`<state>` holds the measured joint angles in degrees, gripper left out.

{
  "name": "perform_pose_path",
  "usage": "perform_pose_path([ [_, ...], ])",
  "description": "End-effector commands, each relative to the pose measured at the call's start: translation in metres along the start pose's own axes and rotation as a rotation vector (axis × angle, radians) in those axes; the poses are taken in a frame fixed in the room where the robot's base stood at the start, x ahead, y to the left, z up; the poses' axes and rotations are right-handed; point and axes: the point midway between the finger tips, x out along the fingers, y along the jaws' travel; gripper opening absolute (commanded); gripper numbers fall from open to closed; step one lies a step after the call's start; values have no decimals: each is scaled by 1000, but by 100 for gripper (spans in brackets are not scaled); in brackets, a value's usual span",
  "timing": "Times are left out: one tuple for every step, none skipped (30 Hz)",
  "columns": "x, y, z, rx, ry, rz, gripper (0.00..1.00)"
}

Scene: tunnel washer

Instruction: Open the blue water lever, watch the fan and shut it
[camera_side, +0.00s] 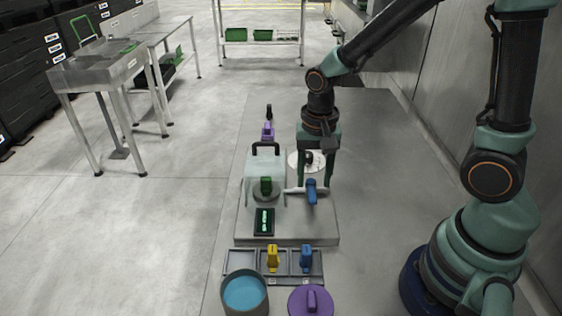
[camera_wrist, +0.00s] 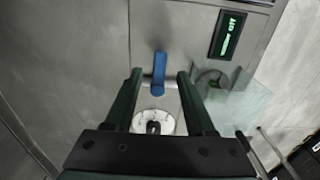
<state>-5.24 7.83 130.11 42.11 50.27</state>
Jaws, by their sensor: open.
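The blue water lever (camera_side: 312,192) stands at the front of the grey machine plate, pointing toward the side camera across a pale pipe. In the wrist view the lever (camera_wrist: 159,74) lies lengthwise between my fingertips, with a gap on each side. My gripper (camera_side: 313,185) is open and empty, pointing down around the lever. A white round disc with a dark middle (camera_wrist: 153,122), possibly the fan, lies behind the lever; my fingers partly hide it in the side view. I cannot tell whether it turns.
Left of the lever stand a clear cover with a black handle (camera_side: 266,147) and a green knob (camera_side: 266,187).

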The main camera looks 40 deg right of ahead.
Motion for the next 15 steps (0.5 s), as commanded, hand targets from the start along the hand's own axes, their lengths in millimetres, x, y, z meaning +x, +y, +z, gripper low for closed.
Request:
perform_pose_path([
  [9, 1, 1, 0, -4, 4, 55],
  [14, 1, 1, 0, -4, 5, 55],
  [19, 1, 1, 0, -3, 4, 55],
  [22, 1, 1, 0, -3, 4, 55],
  [25, 1, 0, 0, -2, 3, 55],
  [29, 1, 1, 0, -3, 3, 55],
  [31, 1, 0, -1, -2, 2, 55],
  [33, 0, 0, -1, -1, 1, 55],
  [35, 0, 0, -1, -1, 2, 55],
  [36, 0, 0, -1, -1, 2, 55],
  [37, 0, 0, -1, -1, 1, 55],
  [38, 0, 0, -1, 0, 0, 55],
  [38, 0, 0, -1, 0, 0, 55],
  [39, 0, 0, -1, 1, -1, 55],
  [39, 0, 0, -1, 1, -1, 55],
])
